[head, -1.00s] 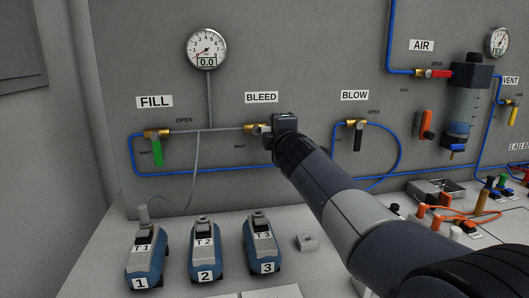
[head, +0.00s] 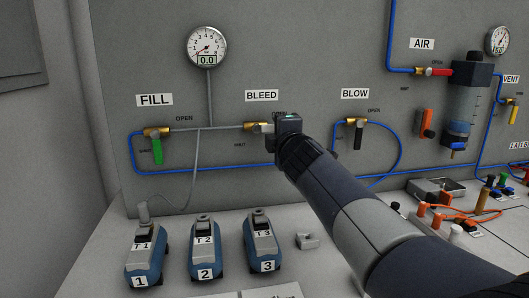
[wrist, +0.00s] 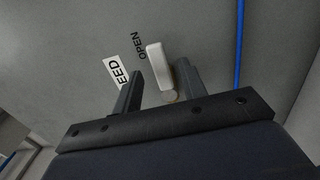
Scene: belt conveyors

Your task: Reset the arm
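My gripper (head: 276,126) is in front of the grey panel, just right of the brass BLEED valve (head: 250,126), below the BLEED label (head: 262,95). In the wrist view, its two dark fingers (wrist: 159,72) stand apart, one on each side of a pale lever handle (wrist: 157,62). The right finger is close to the handle, and a gap shows on the left. Whether a finger touches it, I cannot tell. My arm runs from the lower right of the head view up to the valve.
The FILL valve (head: 157,148) with a green handle is to the left, the BLOW valve (head: 355,134) with a black handle to the right. Blue tubing (head: 400,150) runs along the panel. Three blue units (head: 204,250) stand on the bench below. A gauge (head: 207,46) hangs above.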

